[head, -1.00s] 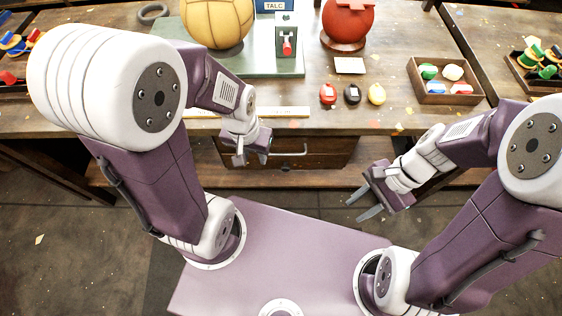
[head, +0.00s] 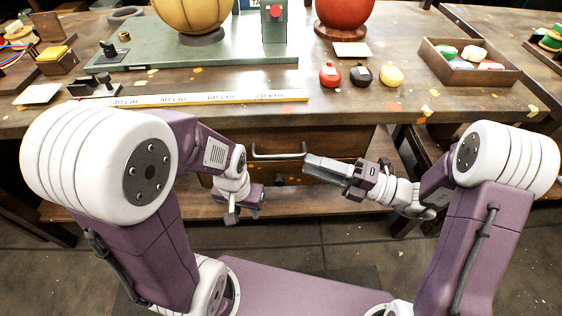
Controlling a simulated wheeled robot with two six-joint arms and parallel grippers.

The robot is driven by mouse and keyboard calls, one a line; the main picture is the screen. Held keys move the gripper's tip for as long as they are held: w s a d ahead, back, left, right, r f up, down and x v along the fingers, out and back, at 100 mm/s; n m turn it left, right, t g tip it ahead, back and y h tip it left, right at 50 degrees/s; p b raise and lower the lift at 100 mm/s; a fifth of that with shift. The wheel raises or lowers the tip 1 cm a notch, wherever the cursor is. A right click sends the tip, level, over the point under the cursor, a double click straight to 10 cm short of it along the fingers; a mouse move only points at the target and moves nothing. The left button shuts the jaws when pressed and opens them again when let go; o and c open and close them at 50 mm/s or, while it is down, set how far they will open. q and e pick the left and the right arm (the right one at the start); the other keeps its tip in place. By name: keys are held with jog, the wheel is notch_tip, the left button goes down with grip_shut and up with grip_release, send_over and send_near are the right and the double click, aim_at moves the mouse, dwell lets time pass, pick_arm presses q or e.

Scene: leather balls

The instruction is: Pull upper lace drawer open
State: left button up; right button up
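The upper drawer (head: 335,140) has a wooden front under the bench top, with a metal bar handle (head: 279,155). It looks closed in the head view. My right gripper (head: 307,167) points left in front of the drawer, its fingertips close to the handle's right end. I cannot tell whether they touch the handle, nor how wide the gap between the fingers is. My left gripper (head: 245,212) hangs lower, left of the handle and apart from it. Its fingers are spread and empty. The lower drawer front (head: 290,180) is partly hidden by my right gripper.
The workbench top (head: 380,110) overhangs the drawers. On it are a yellow ruler (head: 210,98), a green mat (head: 150,65), red, black and yellow small bottles, and a wooden tray (head: 480,77). A low shelf (head: 320,203) runs below.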

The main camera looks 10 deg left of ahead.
aim_at(281, 156)
jog(key=a+b, duration=0.1)
jog(key=a, duration=0.1)
jog(key=a+b, duration=0.1)
jog(key=a, duration=0.2)
jog(key=a+b, duration=0.1)
jog(key=a, duration=0.1)
jog(key=shift+w+a+r, duration=0.15)
jog(key=shift+w+a, duration=0.2)
jog(key=shift+a, duration=0.05)
jog(key=shift+a+r, duration=0.15)
jog(key=shift+a, duration=0.2)
grip_shut()
dwell(0.6)
